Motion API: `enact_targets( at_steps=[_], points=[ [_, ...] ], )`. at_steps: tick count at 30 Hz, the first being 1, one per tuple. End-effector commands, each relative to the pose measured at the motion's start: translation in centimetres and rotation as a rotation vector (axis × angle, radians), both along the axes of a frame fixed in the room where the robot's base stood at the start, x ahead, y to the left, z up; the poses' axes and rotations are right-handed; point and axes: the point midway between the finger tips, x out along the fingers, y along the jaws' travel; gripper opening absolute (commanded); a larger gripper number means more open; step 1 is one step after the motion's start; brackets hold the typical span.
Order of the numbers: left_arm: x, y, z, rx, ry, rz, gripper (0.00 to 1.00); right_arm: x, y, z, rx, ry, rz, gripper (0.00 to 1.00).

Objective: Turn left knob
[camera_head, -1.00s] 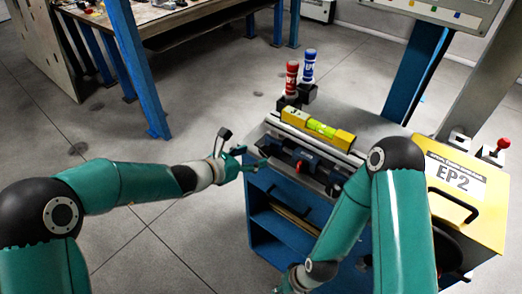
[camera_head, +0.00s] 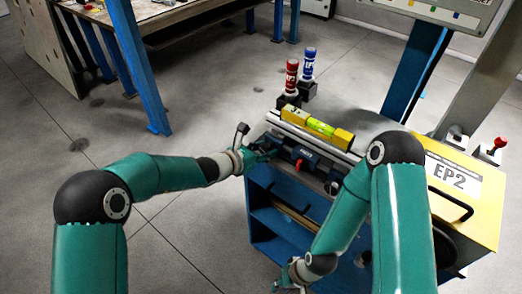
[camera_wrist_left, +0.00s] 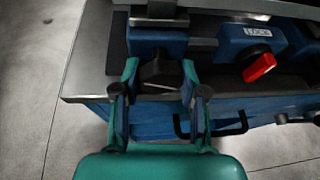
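The left knob (camera_wrist_left: 158,73) is black and sits on a blue block at the front of the device on the cart, in the left wrist view. In the head view it is hidden behind my left gripper (camera_head: 258,156). In the left wrist view the fingers of my left gripper (camera_wrist_left: 161,82) are apart, one on each side of the knob. I cannot tell whether they touch it. A second dark knob (camera_head: 332,188) shows at the right end of the device. My right gripper (camera_head: 290,279) is low by the cart's front, too small to read.
A red lever (camera_wrist_left: 260,68) sits right of the left knob. A yellow level (camera_head: 318,128) lies on top of the device, with a red bottle (camera_head: 291,76) and a blue bottle (camera_head: 308,66) behind. A yellow EP2 box (camera_head: 480,215) stands right. Floor left of the cart is clear.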

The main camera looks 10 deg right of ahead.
Motion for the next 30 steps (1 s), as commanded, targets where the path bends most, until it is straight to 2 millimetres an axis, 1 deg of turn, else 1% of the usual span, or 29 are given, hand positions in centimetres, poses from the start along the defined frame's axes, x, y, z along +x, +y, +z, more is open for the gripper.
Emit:
enact_targets(
  at_steps=[1, 3, 7, 10, 18, 22, 26, 30],
  points=[
    [0.0, 0.0, 0.0, 0.0, 0.0, -0.001, 0.19, 0.0, 0.0, 0.0, 0.0, 0.0, 0.0, 0.23],
    [0.0, 0.0, 0.0, 0.0, 0.0, -0.001, 0.08, 0.0, 0.0, 0.0, 0.0, 0.0, 0.0, 0.23],
    [0.0, 0.0, -0.1, 0.003, -0.005, -0.002, 0.07, 0.0, 0.0, -0.4, 0.0, 0.0, 0.0, 0.23],
    [0.0, 0.0, -0.4, 0.015, -0.022, -0.002, 0.07, 0.0, 0.0, -1.5, 0.0, 0.0, 0.0, 0.23],
    [0.0, -0.1, -0.8, 0.083, -0.115, -0.003, 0.07, 0.0, 0.0, -6.6, 0.0, 0.0, 0.0, 0.23],
    [0.0, -0.1, -0.7, 0.119, -0.159, -0.002, 0.07, 0.0, 0.0, -8.7, 0.0, 0.0, 0.0, 0.23],
    [-0.1, -0.1, -0.4, 0.143, -0.188, -0.002, 0.07, 0.0, 0.0, -9.7, 0.0, 0.0, 0.0, 0.23],
    [-0.1, 0.0, -0.1, 0.153, -0.197, -0.002, 0.07, 0.0, 0.0, -9.9, 0.0, 0.0, 0.0, 0.23]
  ],
)
